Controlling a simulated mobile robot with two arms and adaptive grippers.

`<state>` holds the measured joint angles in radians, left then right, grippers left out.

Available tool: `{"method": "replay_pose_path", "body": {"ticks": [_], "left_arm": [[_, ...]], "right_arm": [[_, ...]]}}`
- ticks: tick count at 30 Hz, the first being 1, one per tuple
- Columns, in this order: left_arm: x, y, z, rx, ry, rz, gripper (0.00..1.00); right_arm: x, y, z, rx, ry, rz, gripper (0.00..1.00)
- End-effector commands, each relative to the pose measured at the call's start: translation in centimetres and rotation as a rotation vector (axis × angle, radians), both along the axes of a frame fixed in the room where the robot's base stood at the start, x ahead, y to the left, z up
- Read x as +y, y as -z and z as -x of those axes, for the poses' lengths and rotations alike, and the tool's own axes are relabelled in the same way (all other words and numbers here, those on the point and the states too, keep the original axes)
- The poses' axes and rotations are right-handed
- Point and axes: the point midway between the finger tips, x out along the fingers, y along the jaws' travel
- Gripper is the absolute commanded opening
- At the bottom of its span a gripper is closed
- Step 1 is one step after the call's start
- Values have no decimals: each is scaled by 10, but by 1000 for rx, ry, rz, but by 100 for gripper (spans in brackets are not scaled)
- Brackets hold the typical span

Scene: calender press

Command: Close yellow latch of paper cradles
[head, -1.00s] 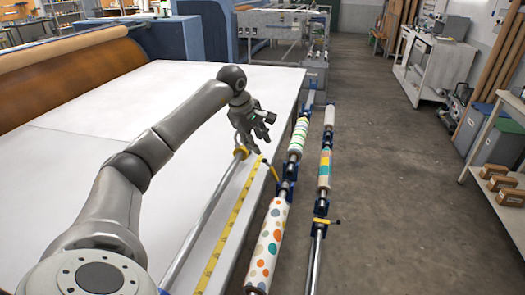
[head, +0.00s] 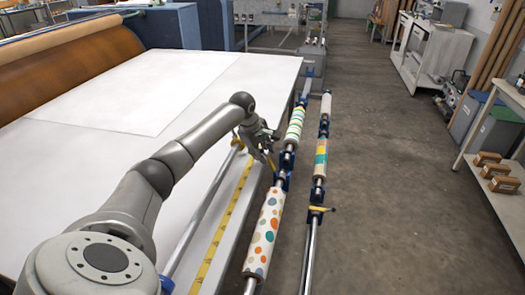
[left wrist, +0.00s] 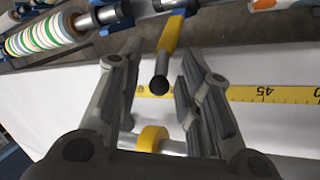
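A yellow latch (head: 271,162) with a black tip stands up at a slant from a blue paper cradle (head: 280,181) on the roller row beside the table. My left gripper (head: 264,150) is over it, at the table's right edge. In the left wrist view the latch (left wrist: 172,38) lies between the two open fingers (left wrist: 160,65), its black end towards me. I cannot tell whether either finger touches it. A second yellow latch (head: 321,209) lies across a cradle on the outer roller row. My right gripper is not in view.
A steel bar (head: 205,205) with a yellow collar (left wrist: 152,138) and a yellow measuring tape (head: 222,232) run along the white table (head: 200,120). Patterned paper rolls (head: 265,230) sit on the rows.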

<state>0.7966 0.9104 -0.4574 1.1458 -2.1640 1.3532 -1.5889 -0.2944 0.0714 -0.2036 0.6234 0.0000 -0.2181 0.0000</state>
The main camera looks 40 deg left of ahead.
Motion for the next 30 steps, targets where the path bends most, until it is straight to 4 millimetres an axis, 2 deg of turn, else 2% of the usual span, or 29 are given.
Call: {"method": "replay_pose_path", "body": {"ticks": [2,10,23,30], "left_arm": [[0,0,0,0,0,0,33],[0,0,0,0,0,0,0],[-1,-3,-1,5,-1,-14,0],[-10,-9,-7,51,0,-104,0]], "right_arm": [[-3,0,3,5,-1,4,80],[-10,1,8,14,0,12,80],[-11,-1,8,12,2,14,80],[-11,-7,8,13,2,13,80]]}}
